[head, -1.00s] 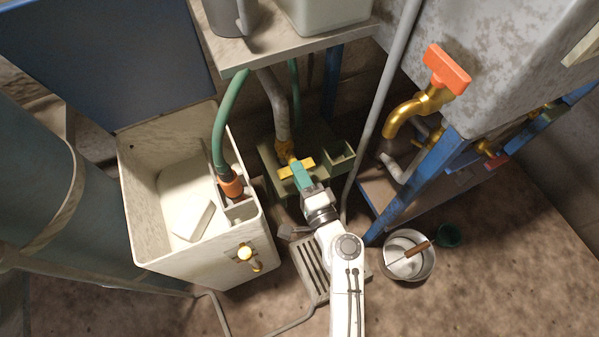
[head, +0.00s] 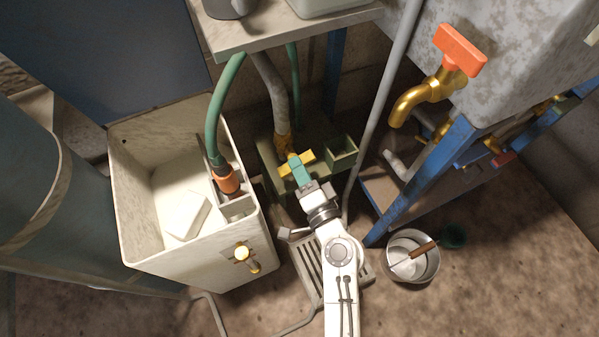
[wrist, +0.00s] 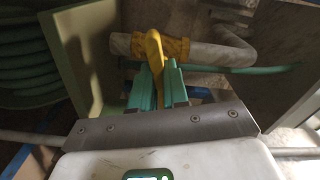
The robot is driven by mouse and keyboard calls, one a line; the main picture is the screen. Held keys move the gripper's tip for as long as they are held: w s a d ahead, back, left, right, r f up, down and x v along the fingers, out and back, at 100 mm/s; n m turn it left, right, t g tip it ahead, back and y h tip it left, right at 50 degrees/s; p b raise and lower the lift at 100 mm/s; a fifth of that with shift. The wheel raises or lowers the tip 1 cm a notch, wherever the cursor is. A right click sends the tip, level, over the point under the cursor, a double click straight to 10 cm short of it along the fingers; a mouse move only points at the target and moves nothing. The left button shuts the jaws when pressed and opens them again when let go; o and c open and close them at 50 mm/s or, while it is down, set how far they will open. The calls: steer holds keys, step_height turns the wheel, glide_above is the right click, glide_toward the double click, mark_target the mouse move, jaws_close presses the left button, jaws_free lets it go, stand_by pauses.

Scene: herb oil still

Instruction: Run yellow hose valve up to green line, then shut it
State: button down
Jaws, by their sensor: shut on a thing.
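The yellow valve handle (head: 308,156) sits on the valve at the lower end of a grey hose (head: 272,84), which comes down from behind the shelf. I cannot make out a green line or any liquid level in either view.
A cream basin (head: 190,250) with a brass tap (head: 242,254) stands left, a green hose (head: 220,110) with an orange end entering it. Right are a blue stand (head: 428,172), a brass tap with orange handle (head: 460,50) and a metal pot (head: 412,262). A grey pole rises close by.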

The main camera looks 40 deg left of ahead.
steer(key=shift+f+n+b, duration=0.1)
steer(key=shift+n+b, duration=1.1)
steer(key=shift+n, duration=0.2)
steer(key=c, duration=1.1)
jaws_free()
steer(key=v, duration=1.1)
steer(key=shift+a, duration=0.1)
stand_by(3.9)
